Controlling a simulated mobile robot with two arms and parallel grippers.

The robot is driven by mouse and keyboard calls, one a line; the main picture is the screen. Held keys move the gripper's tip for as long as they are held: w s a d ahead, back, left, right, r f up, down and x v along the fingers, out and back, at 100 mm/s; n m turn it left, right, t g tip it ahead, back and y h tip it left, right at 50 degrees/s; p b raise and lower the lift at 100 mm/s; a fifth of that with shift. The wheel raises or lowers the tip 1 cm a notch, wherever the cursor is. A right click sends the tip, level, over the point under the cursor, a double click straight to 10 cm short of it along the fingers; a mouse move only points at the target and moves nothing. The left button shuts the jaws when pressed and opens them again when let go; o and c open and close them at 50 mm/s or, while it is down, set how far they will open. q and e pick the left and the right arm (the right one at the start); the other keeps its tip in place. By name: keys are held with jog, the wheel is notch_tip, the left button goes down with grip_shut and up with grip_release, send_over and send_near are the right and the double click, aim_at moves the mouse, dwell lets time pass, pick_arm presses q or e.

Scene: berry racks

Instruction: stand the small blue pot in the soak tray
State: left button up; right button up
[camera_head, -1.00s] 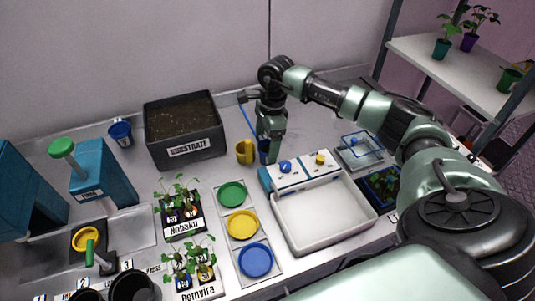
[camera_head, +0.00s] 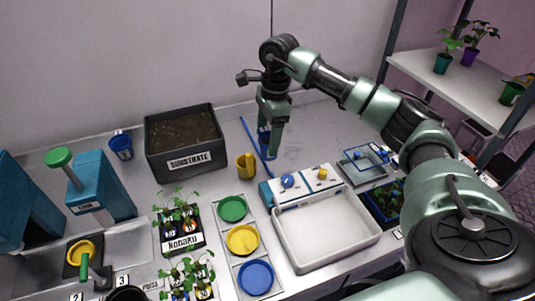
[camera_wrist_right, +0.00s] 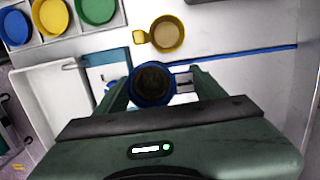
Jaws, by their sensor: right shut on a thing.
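My right gripper (camera_head: 267,130) is shut on the small blue pot (camera_head: 264,145), behind the white soak tray (camera_head: 325,238). In the right wrist view the blue pot (camera_wrist_right: 152,99) sits upright between the two fingers, and its open top shows dark brown contents. I cannot tell whether its base touches the bench. The soak tray is empty and also shows in the right wrist view (camera_wrist_right: 43,110), at the left. A white and blue panel with a blue and a yellow knob (camera_head: 300,184) lies along the tray's far side. My left gripper is not in view.
A yellow cup (camera_head: 245,168) stands just left of the held pot, beside a thin blue strip (camera_head: 250,138). A black substrate box (camera_head: 185,143) and another blue pot (camera_head: 121,147) stand further left. Coloured discs (camera_head: 242,239) and seedlings lie left of the tray. A clear-lidded box (camera_head: 365,163) is at right.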

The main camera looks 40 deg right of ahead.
notch_tip(320, 180, up, 12)
jog(key=b, duration=0.1)
jog(key=s+a+f+n+g, duration=0.1)
jog(key=s+a+f+n, duration=0.6)
jog(key=s+a+n, duration=0.1)
jog(key=s+a+f+n+h, duration=0.1)
jog(key=s+a+f+n, duration=0.6)
jog(key=a+n, duration=0.3)
jog(key=s+n, duration=0.1)
jog(key=n, duration=0.2)
jog(key=shift+s+f+g, duration=0.25)
jog(key=shift+g, duration=0.15)
jog(key=shift+s+d, duration=0.1)
